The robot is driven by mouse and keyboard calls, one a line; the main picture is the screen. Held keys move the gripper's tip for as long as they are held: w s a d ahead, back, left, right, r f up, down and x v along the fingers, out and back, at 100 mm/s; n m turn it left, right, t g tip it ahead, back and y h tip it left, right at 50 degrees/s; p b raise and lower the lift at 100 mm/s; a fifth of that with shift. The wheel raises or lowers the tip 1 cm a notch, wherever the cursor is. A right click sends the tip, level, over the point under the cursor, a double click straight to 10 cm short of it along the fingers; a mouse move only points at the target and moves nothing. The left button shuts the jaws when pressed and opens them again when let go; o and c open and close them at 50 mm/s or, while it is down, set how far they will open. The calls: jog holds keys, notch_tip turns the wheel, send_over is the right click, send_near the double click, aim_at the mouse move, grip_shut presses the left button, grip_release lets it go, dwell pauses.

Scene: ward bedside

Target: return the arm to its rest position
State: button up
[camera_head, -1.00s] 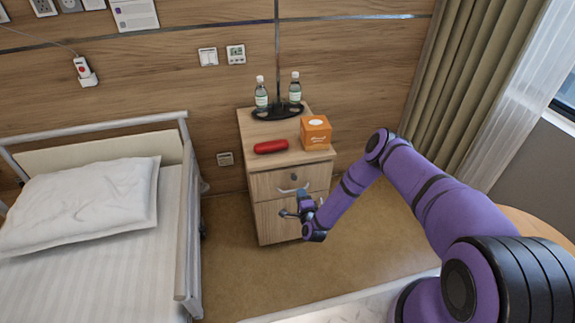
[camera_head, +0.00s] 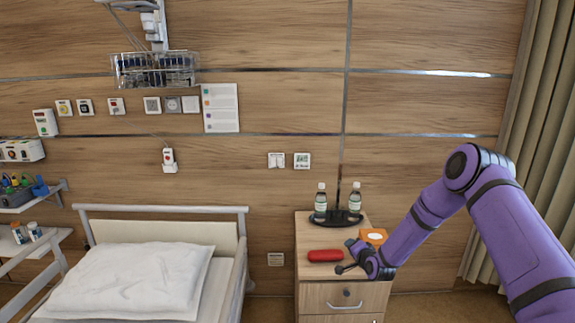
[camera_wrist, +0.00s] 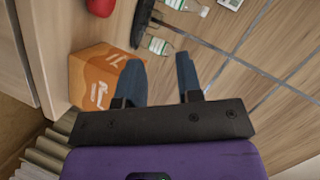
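My purple arm (camera_head: 425,215) reaches in from the right, bent at a raised elbow. My gripper (camera_head: 347,258) is in front of the bedside cabinet's top (camera_head: 303,240), small in the head view. In the wrist view my gripper (camera_wrist: 159,62) has its two blue fingers apart with nothing between them, so it is open and empty. An orange box (camera_head: 374,236) is partly hidden behind my arm; in the wrist view the box (camera_wrist: 95,78) shows left of the fingers.
A red cylinder-like object (camera_head: 326,255) lies on the cabinet top. Two bottles (camera_head: 320,203) (camera_head: 355,201) stand on a black tray (camera_head: 341,221) at the back. A bed with a pillow (camera_head: 135,280) is at left. A curtain (camera_head: 530,130) hangs at right.

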notch_tip(320, 180, up, 12)
jog(key=n+g, duration=0.2)
jog(key=n, duration=0.1)
jog(key=s+d+r+n+g+h, duration=0.1)
jog(key=s+d+r+n+h, duration=0.1)
jog(key=s+r, duration=0.85)
jog(key=s+d+r+n+g+h, duration=0.15)
jog(key=s+r, duration=0.55)
jog(key=r, duration=0.7)
jog(key=s+d+r+n+g, duration=0.1)
jog(key=s+r, duration=0.3)
jog(key=s, duration=0.4)
jog(key=s+d+r+n+g, duration=0.1)
jog(key=s+r, duration=0.3)
jog(key=s, duration=0.4)
jog(key=s+d+g, duration=0.1)
jog(key=s+g, duration=0.1)
jog(key=s, duration=1.9)
jog(key=shift+r+n, duration=0.25)
jog(key=shift+n, duration=0.2)
jog(key=shift+g, duration=0.25)
